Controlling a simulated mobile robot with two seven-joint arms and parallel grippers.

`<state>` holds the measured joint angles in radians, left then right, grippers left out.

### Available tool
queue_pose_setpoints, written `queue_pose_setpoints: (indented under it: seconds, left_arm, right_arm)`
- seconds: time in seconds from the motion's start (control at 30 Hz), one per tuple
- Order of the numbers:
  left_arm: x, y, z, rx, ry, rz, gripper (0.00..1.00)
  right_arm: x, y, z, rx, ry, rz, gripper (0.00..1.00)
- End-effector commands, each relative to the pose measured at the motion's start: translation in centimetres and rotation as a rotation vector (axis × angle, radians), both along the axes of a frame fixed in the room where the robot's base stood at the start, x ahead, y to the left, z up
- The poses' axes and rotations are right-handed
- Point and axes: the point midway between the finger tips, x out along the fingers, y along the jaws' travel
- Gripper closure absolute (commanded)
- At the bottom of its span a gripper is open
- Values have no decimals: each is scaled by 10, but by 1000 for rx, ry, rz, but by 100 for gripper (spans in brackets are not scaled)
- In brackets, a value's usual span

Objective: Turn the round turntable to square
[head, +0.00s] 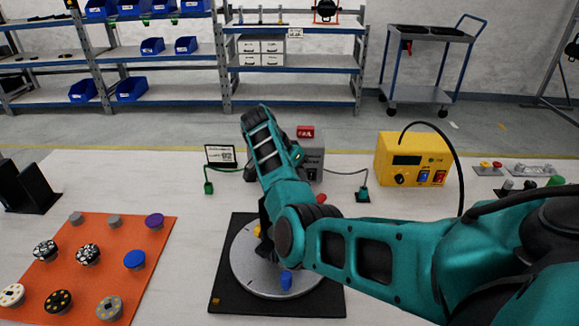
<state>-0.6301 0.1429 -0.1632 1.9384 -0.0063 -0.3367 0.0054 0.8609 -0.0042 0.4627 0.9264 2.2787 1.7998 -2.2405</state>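The round turntable (243,268) is a grey disc on a black square base (325,302) at the front middle of the table. A blue peg (286,281) stands near the disc's front edge. A small yellow piece (257,230) shows at its back left, partly covered. My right arm comes in from the right and bends down over the disc, hiding its back and right parts. Only a dark bit of my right gripper (265,222) shows beside the yellow piece. Its fingertips are hidden, so I cannot tell whether it touches or holds anything. My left gripper is out of view.
An orange board (60,252) with several round pucks lies at the left. A black stand (28,187) is behind it. A yellow control box (412,160), a grey box (312,160) and a small sign (221,155) stand at the back.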

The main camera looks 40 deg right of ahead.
Motion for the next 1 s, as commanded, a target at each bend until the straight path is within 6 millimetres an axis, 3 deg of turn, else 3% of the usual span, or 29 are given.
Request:
queue_pose_setpoints:
  seconds: [0.3, 1.0]
  left_arm:
    - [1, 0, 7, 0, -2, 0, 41]
    - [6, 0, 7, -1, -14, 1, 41]
  right_arm:
    - [-20, -5, -9, -1, 0, 1, 100]
    - [-18, -12, -10, 1, -1, -14, 100]
